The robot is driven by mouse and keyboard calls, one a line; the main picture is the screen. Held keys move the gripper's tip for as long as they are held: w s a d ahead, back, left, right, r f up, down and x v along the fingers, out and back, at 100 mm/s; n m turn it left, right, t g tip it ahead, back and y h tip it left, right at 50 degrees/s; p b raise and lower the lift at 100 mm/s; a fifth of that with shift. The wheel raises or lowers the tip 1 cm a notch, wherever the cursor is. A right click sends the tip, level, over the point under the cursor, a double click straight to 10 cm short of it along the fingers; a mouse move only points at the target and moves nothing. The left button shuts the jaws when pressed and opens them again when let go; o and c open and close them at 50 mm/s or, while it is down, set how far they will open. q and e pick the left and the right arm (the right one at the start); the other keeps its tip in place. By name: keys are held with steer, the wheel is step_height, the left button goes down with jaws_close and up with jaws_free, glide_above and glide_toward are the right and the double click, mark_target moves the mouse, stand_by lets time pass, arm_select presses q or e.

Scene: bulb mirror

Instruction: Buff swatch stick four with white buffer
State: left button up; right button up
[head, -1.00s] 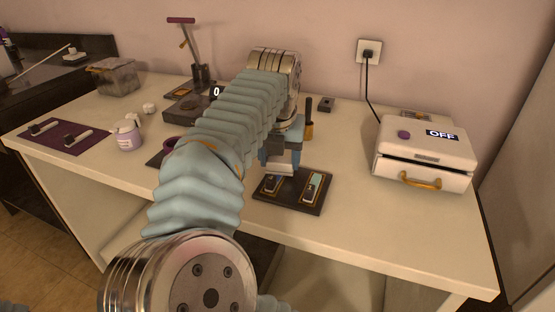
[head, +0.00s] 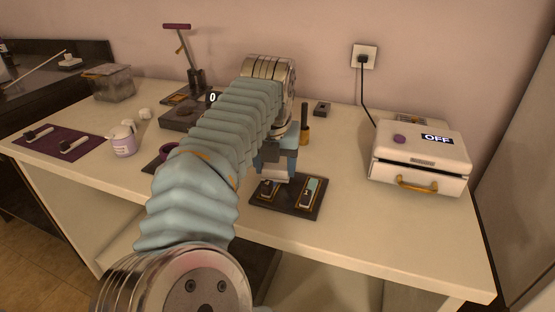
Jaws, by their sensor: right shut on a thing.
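My right gripper (head: 277,166) is shut on the white buffer (head: 275,177), seen as a pale block under its fingers. It is over the left part of a dark tray (head: 287,206). The tray holds two swatch sticks side by side. The left swatch stick (head: 267,190) is partly hidden by the buffer and gripper. The right swatch stick (head: 311,192) has a pale green face and is uncovered. I cannot read which stick is four, or tell whether the buffer touches the left stick. My left gripper is not in view.
A white machine (head: 420,158) marked OFF stands at the right. A purple mat (head: 52,142) with two tools lies at the left, near a white jar (head: 123,141). A dark upright holder (head: 304,125) stands behind the tray. The front right table is clear.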

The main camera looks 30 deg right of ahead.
steer(key=shift+s+a, duration=0.6)
steer(key=shift+a, duration=0.05)
steer(key=shift+w+d, duration=1.35)
steer(key=shift+d, duration=0.25)
steer(key=shift+r, duration=0.1)
steer(key=shift+r, duration=2.4)
